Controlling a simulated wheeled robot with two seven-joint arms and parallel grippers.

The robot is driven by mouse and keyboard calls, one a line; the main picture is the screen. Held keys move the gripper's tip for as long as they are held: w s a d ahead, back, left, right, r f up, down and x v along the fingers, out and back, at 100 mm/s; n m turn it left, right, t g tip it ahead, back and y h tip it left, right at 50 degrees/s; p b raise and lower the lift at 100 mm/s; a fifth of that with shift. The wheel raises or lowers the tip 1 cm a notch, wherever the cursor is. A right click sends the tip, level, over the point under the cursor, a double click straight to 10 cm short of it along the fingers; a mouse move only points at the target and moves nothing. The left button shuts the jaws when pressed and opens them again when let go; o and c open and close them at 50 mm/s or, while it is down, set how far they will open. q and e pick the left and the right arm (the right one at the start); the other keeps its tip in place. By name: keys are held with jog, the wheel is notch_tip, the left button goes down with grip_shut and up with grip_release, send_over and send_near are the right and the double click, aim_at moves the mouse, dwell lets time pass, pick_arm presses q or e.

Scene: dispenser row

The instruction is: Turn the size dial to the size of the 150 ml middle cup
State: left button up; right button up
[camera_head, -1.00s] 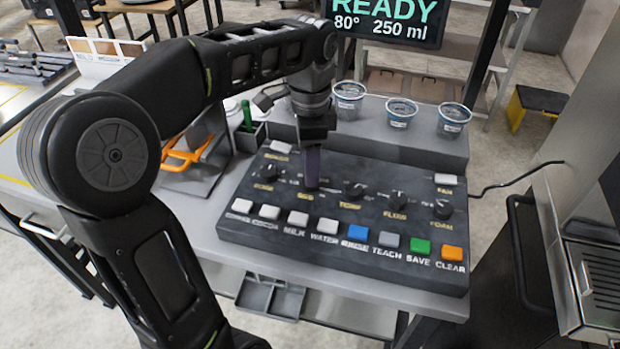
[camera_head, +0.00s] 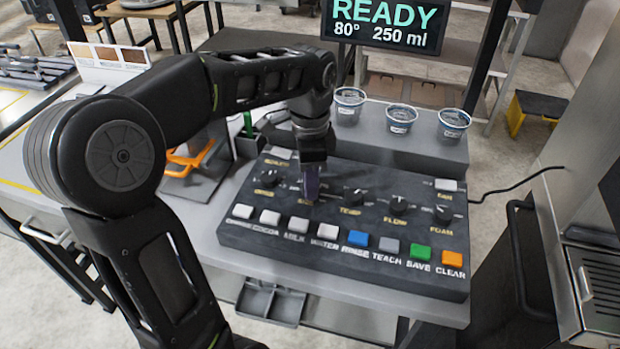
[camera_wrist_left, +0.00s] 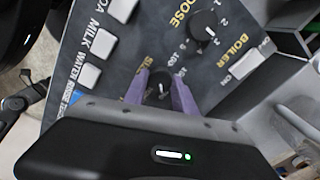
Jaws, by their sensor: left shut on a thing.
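The size dial (camera_wrist_left: 159,87) is a small dark knob with a pale pointer line on the black control panel (camera_head: 240,240). My left gripper (camera_wrist_left: 160,92) has its purple fingers down on both sides of this dial, shut on it; in the head view the gripper (camera_head: 311,195) hides the dial. The size scale is partly covered by the fingers. The screen (camera_head: 385,25) reads READY, 80°, 250 ml. The middle cup (camera_head: 400,119) stands between two other cups on the grey ledge behind the panel. My right gripper is out of view.
The dose dial (camera_wrist_left: 204,26) sits beside the gripped one. The temp (camera_head: 353,196), flow (camera_head: 398,204) and foam dials are to the right. A row of coloured buttons runs along the panel's front. An orange-handled tool (camera_head: 188,158) lies left of the panel.

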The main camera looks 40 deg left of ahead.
pick_arm(q)
grip_shut()
jog(key=shift+n, duration=0.5)
jog(key=n, duration=0.2)
jog(key=shift+n, duration=0.4)
jog(key=n, duration=0.9)
jog(key=shift+p, duration=0.3)
jog(key=n, duration=0.5)
